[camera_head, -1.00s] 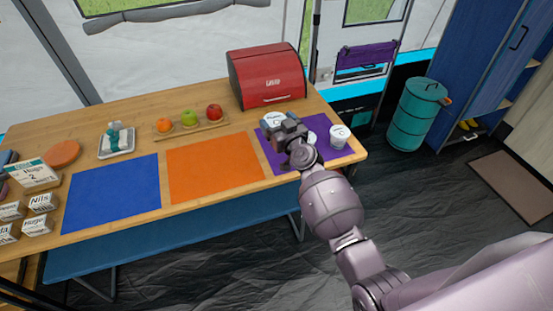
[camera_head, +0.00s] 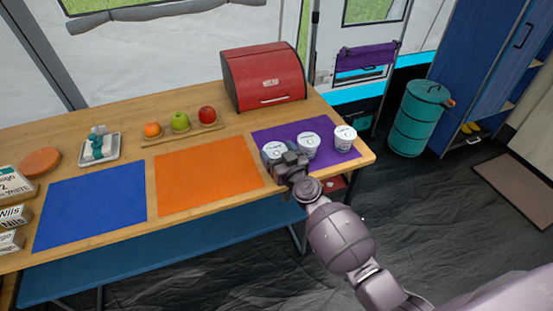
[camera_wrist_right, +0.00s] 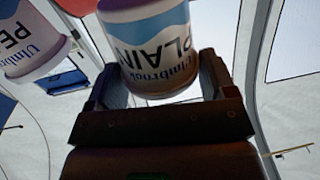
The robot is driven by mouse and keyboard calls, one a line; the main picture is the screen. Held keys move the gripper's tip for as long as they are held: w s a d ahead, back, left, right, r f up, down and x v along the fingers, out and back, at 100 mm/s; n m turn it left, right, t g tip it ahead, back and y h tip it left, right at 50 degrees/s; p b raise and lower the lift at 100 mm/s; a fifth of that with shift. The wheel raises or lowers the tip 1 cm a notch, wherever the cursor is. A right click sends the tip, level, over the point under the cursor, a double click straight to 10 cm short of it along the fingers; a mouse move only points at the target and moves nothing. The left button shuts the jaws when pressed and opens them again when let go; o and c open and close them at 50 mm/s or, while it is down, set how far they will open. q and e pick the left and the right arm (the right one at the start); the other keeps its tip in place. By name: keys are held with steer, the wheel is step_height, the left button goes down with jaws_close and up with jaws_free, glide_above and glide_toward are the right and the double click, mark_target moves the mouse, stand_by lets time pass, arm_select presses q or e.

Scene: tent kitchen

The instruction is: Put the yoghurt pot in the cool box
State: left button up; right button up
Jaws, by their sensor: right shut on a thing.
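My right gripper (camera_head: 283,161) is shut on a white yoghurt pot (camera_head: 273,149) at the left side of the purple mat (camera_head: 300,173). In the right wrist view the pot (camera_wrist_right: 155,70) reads "Umbrook PLAIN" and sits between the two fingers (camera_wrist_right: 160,88). I cannot tell whether it touches the mat. Two similar pots stand upright on the mat: a middle pot (camera_head: 308,145) and a right pot (camera_head: 344,138). I cannot tell which thing is the cool box. My left gripper is out of view.
A red bread bin (camera_head: 264,78) stands behind the mat. Fruit on a board (camera_head: 190,132), an orange mat (camera_head: 207,172) and a blue mat (camera_head: 90,205) lie to the left. A teal drum (camera_head: 417,118) stands on the floor right of the table. A red item (camera_head: 334,187) shows under the table's right end.

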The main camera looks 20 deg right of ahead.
step_height(320, 180, down, 3)
steer(key=shift+r+b, duration=0.2)
steer(key=shift+b, duration=0.3)
steer(key=shift+r, duration=0.3)
steer(key=shift+f, duration=0.25)
steer(key=o, duration=0.9)
steer(key=shift+o, duration=0.2)
steer(key=s+d, duration=0.1)
steer(key=s, duration=0.9)
steer(key=shift+s+f, duration=0.3)
steer(key=shift+s, duration=0.1)
steer(key=shift+d, duration=0.1)
